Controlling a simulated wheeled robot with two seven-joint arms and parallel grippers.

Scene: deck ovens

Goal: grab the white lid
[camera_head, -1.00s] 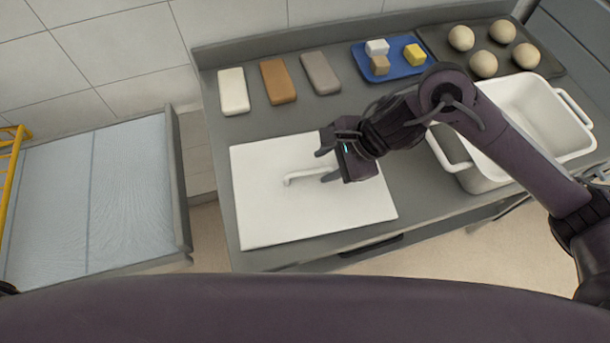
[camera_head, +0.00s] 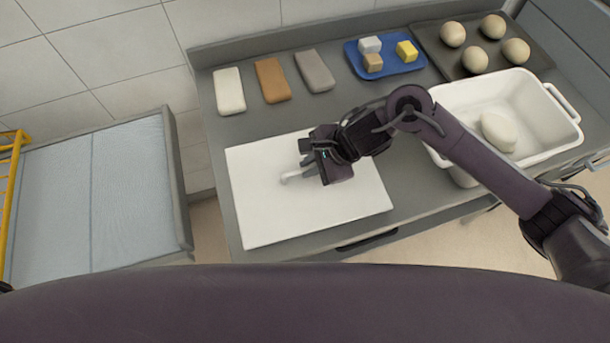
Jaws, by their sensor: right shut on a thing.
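The white lid (camera_head: 262,213) is a flat, square white plate on the grey counter, with a raised white handle (camera_head: 291,178) near its middle. My right gripper (camera_head: 308,164) is over the lid, shut on the handle, with the arm reaching in from the right. The gripper hides the right part of the handle. The lid looks to lie flat on the counter. My left gripper is not in view.
A white tub (camera_head: 556,142) with a pale lump (camera_head: 499,132) inside stands right of the lid. Behind are three blocks (camera_head: 271,80), a blue tray (camera_head: 394,68) with cubes, and a dark tray (camera_head: 447,61) with dough balls. A grey-blue surface (camera_head: 90,200) stands left.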

